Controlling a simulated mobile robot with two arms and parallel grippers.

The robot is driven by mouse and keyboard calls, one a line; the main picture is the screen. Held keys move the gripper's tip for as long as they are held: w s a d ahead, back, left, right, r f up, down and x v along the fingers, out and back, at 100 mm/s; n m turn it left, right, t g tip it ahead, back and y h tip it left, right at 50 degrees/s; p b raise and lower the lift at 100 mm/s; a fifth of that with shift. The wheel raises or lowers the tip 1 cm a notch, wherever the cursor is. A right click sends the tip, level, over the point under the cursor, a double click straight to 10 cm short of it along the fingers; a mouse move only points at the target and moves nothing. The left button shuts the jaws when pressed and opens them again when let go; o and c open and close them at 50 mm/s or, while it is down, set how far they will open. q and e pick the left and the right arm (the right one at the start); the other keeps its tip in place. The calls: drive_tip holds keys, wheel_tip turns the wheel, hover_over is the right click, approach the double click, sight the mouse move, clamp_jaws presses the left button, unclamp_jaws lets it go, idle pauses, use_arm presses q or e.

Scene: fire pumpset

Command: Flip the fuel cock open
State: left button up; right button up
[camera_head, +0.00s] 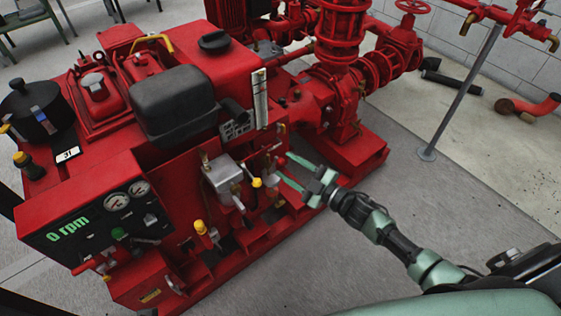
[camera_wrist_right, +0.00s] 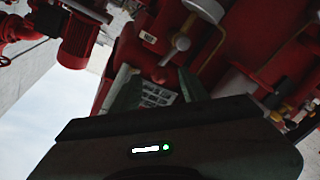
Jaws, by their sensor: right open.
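My right gripper (camera_head: 283,167) is open at the front side of the red pumpset (camera_head: 105,195), its two green fingers apart and pointing at the machine. In the right wrist view the fingers (camera_wrist_right: 157,82) stand apart with nothing clearly held between them. Just beyond them is a small pale lever with a round end (camera_wrist_right: 180,44). Small levers and fittings sit near the fingertips in the head view, including a yellow-tipped lever (camera_head: 256,183) left of them. I cannot tell for certain which fitting is the fuel cock. My left gripper is not in view.
A gauge panel reading 0 rpm (camera_head: 95,222) is at the machine's left front. Another yellow-knobbed lever (camera_head: 201,228) stands low on the front. Red pipes and a valve (camera_head: 390,50) rise behind. A grey post (camera_head: 462,95) stands at right. The floor in front is clear.

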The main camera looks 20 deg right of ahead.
sight(278, 164)
drive_tip(key=shift+x, duration=1.75)
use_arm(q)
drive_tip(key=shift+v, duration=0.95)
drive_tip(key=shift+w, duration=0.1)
use_arm(e)
drive_tip(key=shift+c, duration=0.4)
clamp_jaws()
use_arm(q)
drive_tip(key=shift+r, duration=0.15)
use_arm(e)
drive_tip(key=n, duration=0.1)
drive_tip(key=a+n+p, duration=0.1)
drive_tip(key=n, duration=0.1)
drive_tip(key=shift+s+g, duration=0.25)
drive_tip(key=shift+g, duration=0.05)
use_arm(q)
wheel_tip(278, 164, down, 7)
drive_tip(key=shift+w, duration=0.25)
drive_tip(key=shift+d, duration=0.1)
